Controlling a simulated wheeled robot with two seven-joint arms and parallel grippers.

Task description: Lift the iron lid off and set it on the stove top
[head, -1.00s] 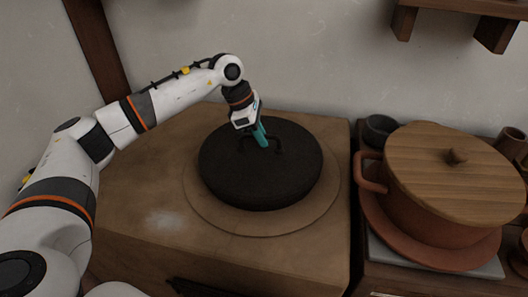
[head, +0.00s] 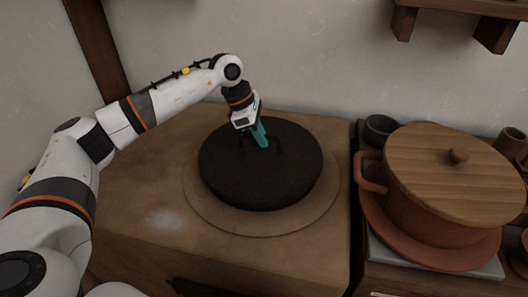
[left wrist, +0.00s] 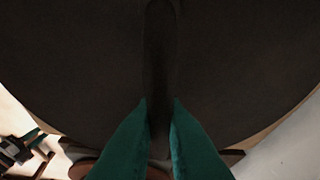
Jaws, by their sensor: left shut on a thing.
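The black iron lid (head: 290,172) is a round, dark disc with a handle across its top. It sits level over the round plate on the clay stove top (head: 150,185); what lies under it is hidden. My left gripper (head: 262,141), with teal fingers, points down at the lid's middle and is shut on its handle. In the left wrist view the two teal fingers (left wrist: 160,105) stand on either side of the dark handle bar (left wrist: 159,55), and the lid fills most of the picture. My right gripper is not in view.
A terracotta pot (head: 425,205) with a wooden lid (head: 440,165) stands on the counter at the right. A small dark cup (head: 380,130) is behind it. A wooden shelf (head: 460,12) hangs at upper right. The stove's front left is bare.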

